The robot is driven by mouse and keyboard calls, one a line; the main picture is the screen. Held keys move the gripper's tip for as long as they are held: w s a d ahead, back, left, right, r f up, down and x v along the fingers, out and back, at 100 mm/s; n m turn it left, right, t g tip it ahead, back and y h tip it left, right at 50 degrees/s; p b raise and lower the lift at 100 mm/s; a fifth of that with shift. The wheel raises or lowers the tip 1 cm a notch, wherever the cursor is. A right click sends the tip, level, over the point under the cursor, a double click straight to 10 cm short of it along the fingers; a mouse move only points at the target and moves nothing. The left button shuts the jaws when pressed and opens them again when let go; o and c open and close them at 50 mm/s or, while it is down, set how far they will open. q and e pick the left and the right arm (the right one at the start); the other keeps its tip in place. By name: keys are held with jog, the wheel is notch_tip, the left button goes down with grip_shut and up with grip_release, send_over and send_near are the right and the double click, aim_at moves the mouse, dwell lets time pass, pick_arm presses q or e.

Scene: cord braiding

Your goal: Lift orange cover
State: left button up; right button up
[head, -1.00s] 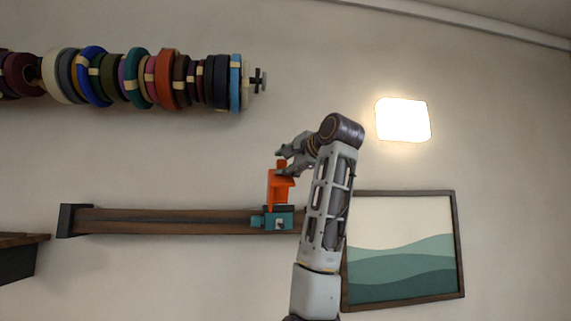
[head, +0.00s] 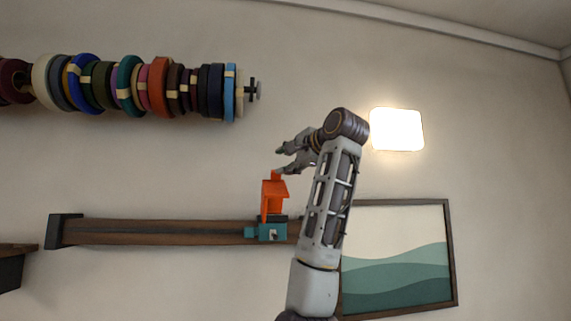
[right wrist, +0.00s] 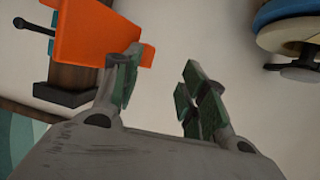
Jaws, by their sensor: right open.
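The orange cover (head: 273,192) stands upright on a teal block (head: 270,232) at the right part of a wooden rail. My right gripper (head: 284,161) is open, just above and slightly right of the cover's top. In the right wrist view, the orange cover (right wrist: 88,38) lies to the left, partly hidden behind the left finger. The gap between the open fingers (right wrist: 160,88) shows only wall. The cover is outside the jaws; whether a finger touches it I cannot tell. My left gripper is not in view.
The long wooden rail (head: 160,232) runs along the wall. Above left, a rod holds several coloured rolls (head: 130,88). A framed picture (head: 400,260) hangs behind my right arm, with a lit wall lamp (head: 397,129) above. The wall between rolls and rail is clear.

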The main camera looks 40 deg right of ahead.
jog(key=s+r, duration=0.6)
jog(key=r, duration=0.3)
jog(key=shift+s+d, duration=0.4)
dwell(1.5)
jog(key=shift+f, duration=0.1)
dwell(0.4)
jog(key=s+a+r, duration=0.1)
jog(key=s, duration=1)
jog(key=shift+s+a+r, duration=0.25)
jog(key=shift+s+a, duration=0.15)
dwell(0.9)
jog(key=shift+w, duration=0.1)
dwell(0.6)
